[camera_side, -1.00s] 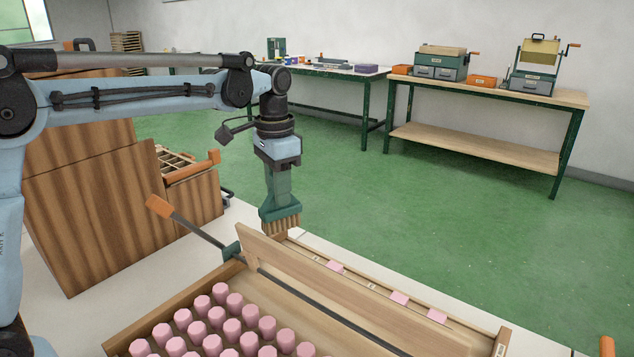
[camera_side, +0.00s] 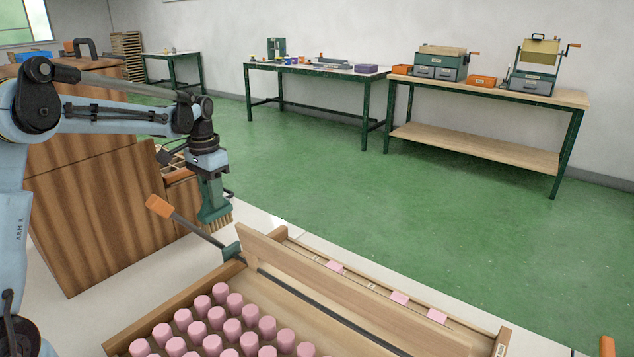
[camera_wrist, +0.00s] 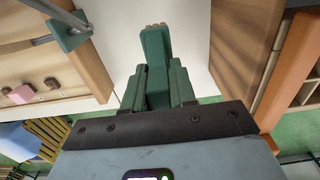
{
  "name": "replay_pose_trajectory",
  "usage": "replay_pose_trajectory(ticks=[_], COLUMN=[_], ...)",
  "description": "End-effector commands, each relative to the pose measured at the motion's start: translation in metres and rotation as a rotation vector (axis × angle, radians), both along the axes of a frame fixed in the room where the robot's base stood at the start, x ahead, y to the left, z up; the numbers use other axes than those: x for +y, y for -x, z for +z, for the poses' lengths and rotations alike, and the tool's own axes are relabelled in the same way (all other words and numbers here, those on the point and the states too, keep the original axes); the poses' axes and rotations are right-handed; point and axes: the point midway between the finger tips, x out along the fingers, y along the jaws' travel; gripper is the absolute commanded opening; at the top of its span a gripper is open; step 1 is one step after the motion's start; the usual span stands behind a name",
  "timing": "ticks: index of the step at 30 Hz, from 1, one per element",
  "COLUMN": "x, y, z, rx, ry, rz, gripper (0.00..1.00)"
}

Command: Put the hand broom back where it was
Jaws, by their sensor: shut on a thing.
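The hand broom (camera_side: 213,203) is a green block with tan bristles at its lower end. My gripper (camera_side: 209,180) is shut on it and holds it with the bristles pointing down, beside the tall wooden cabinet. In the wrist view, the green broom (camera_wrist: 155,55) sits between my gripper's two green fingers (camera_wrist: 157,85), with the bristle tips at the top of the picture. The bristles appear clear of the white tabletop, though the exact gap is hard to judge.
A lever with an orange grip (camera_side: 159,206) rises just left of and below the broom. A wooden tray (camera_side: 165,308) holds several pink pegs, with an upright board (camera_side: 330,285) behind it. The wooden cabinet (camera_side: 85,215) stands left. White tabletop (camera_side: 262,222) is bare near the broom.

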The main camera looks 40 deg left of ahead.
Motion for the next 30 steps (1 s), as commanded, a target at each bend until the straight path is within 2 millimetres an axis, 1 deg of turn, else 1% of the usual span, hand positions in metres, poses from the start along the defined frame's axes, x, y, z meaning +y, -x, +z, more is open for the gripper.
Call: replay_pose_trajectory(ticks=[1,5,9,13,15,26,27,30], x=[0.005,0.008,0.008,0.008,0.008,0.008,0.008,0.008], y=[0.000,-0.001,-0.001,-0.001,-0.001,-0.001,-0.001,-0.001], z=[-0.003,-0.009,-0.028,-0.042,-0.045,-0.048,-0.048,-0.048], rx=[0.000,0.000,0.000,0.000,0.000,0.000,0.000,0.000], ry=[0.000,0.000,0.000,0.000,0.000,0.000,0.000,0.000], rz=[0.001,0.000,-0.001,-0.001,-0.001,-0.001,-0.001,-0.001], gripper=[0.00,0.00,0.00,0.00,0.00,0.00,0.29,0.44])
